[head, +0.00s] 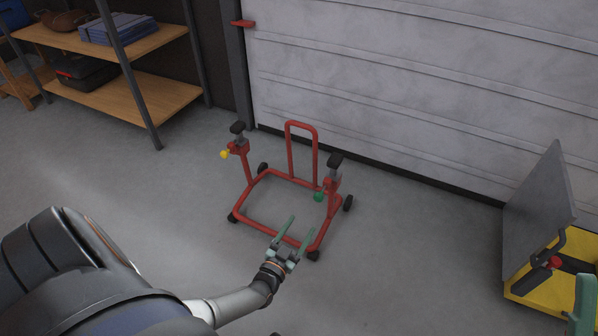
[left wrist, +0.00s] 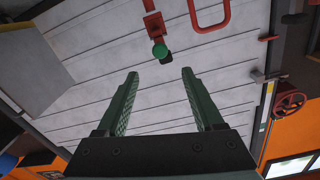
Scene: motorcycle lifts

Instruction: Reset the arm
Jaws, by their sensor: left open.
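My left gripper (head: 294,232) is open, with two green fingers spread apart and nothing between them. In the head view it hangs over the front bar of a red wheeled motorcycle stand (head: 240,209). In the left wrist view the two fingers (left wrist: 157,80) reach forward, apart and empty. A green knob (left wrist: 159,51) on the red stand shows beyond them, not touched. The same green knob (head: 319,197) sits on the stand's right post in the head view. A yellow knob (head: 224,154) is on its left post. At the head view's lower right edge, a green finger-like part (head: 584,300) is cut off.
A large grey panelled door (head: 420,80) stands behind the stand. A shelf (head: 150,92) with boxes is at the upper left. A yellow unit (head: 545,290) with a grey panel (head: 540,195) stands at the right. The floor around the stand is clear.

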